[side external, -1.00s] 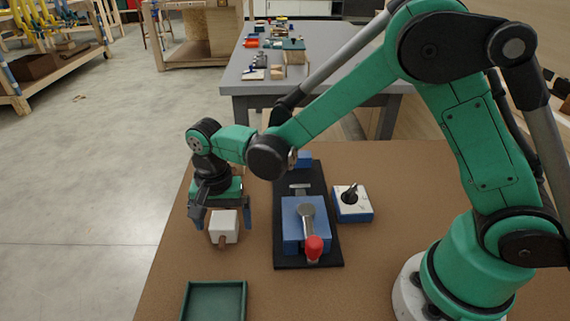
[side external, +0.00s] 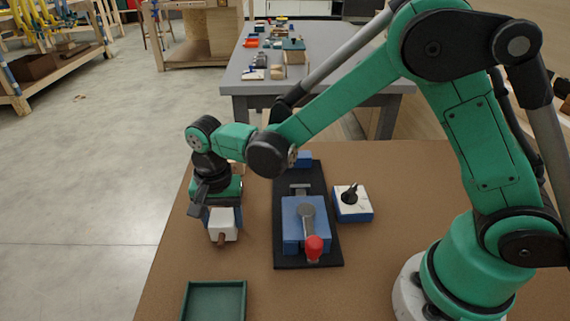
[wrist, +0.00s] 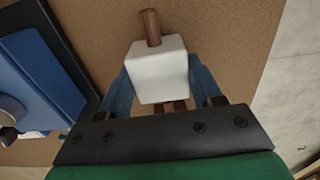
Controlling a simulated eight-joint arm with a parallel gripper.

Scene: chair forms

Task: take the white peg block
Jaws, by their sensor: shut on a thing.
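The white peg block (side external: 223,224) is a small white cube with a brown peg sticking out of one face. It is at the left part of the brown table in the side view. In the wrist view the white peg block (wrist: 160,72) sits between the two blue fingers, with its peg pointing up the picture. My gripper (side external: 222,217) is shut on the block, one finger against each side; it also shows in the wrist view (wrist: 160,85). In the side view the fingers are partly hidden behind the block. I cannot tell whether the block touches the table.
A black base with a blue clamp block (side external: 304,222) and red-tipped lever stands right of the block. Beside it is a blue-and-white block (side external: 352,203) with a black knob. An empty green tray (side external: 214,284) lies at the front. Bare table separates these from the block.

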